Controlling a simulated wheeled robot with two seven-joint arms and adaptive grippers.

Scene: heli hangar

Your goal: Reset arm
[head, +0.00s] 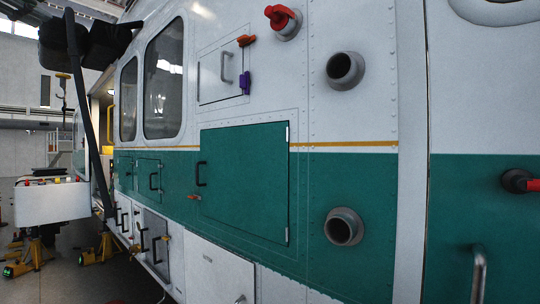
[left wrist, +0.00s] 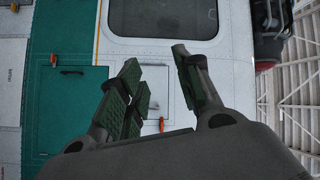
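My left gripper (left wrist: 160,66) shows in the left wrist view. Its two green-padded fingers are spread apart with nothing between them. Behind it is the helicopter's side, with a white panel (left wrist: 174,92) seen partly between and beyond the fingers; I cannot tell the distance. Neither gripper shows in the head view. My right gripper is in no frame.
The white and green helicopter (head: 350,110) fills most of the head view. A red-handled fitting (head: 283,20), grey ports (head: 345,70) and a green hatch (head: 245,180) are on its side. A white equipment box (head: 50,202) on yellow-footed supports stands left. Floor shows at lower left.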

